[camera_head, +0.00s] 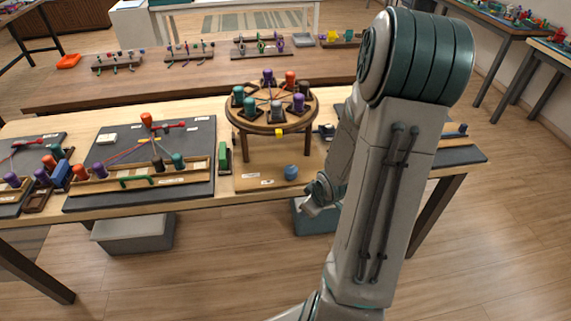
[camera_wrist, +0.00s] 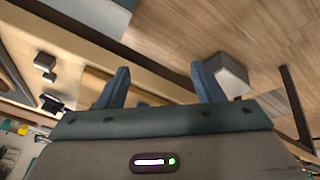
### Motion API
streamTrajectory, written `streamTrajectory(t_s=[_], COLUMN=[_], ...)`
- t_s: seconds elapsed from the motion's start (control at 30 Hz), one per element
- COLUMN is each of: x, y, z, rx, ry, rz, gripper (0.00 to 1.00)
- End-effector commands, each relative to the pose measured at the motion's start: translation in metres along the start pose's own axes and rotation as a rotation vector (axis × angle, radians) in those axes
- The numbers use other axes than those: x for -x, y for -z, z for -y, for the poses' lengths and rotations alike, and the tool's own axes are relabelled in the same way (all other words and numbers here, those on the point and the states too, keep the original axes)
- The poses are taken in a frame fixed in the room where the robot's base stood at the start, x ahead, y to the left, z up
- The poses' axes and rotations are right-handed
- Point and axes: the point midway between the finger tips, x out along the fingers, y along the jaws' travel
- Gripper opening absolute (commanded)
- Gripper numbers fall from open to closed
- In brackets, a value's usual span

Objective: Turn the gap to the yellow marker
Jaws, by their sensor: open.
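A round wooden disc (camera_head: 262,121) stands on legs above a board on the table. Several coloured bobbins ring its top: a purple bobbin (camera_head: 268,76) and a red one (camera_head: 290,78) at the back, teal ones (camera_head: 249,107) at the left, a grey one (camera_head: 276,112) in front. The widest gap in the ring seems to be at the back left. A yellow marker (camera_head: 279,132) is on the front of the rim. My gripper (camera_head: 314,200) is low at the table's front edge, right of the disc. In the wrist view its fingers (camera_wrist: 160,85) are apart and empty.
A blue ball (camera_head: 291,172) is under the disc. Left are a green block (camera_head: 224,158) and a dark board (camera_head: 100,138) with bobbins and cords. Grey bins (camera_head: 133,235) stand on the floor. My arm hides part of the table's right side.

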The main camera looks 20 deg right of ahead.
Motion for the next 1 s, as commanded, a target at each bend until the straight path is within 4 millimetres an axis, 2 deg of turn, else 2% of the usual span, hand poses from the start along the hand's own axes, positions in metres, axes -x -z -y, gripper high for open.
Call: streamTrajectory(t_s=[0.03, 0.2, 0.4, 0.57, 0.7, 0.9, 1.0], x=[-0.013, -0.043, -0.056, -0.046, -0.029, -0.008, -0.006], y=[-0.009, -0.018, -0.014, -0.005, 0.0, 0.001, 0.001], z=[0.002, 0.013, 0.023, 0.02, 0.009, -0.004, -0.007], rx=[-0.006, -0.008, -0.077, -0.171, -0.258, -0.337, -0.349], ry=[0.028, 0.087, 0.101, 0.048, -0.033, -0.126, -0.145], rz=[-0.035, -0.222, -0.506, -0.76, -0.952, -1.109, -1.135], gripper=[0.61, 0.61, 0.61, 0.61, 0.61, 0.61, 0.61])
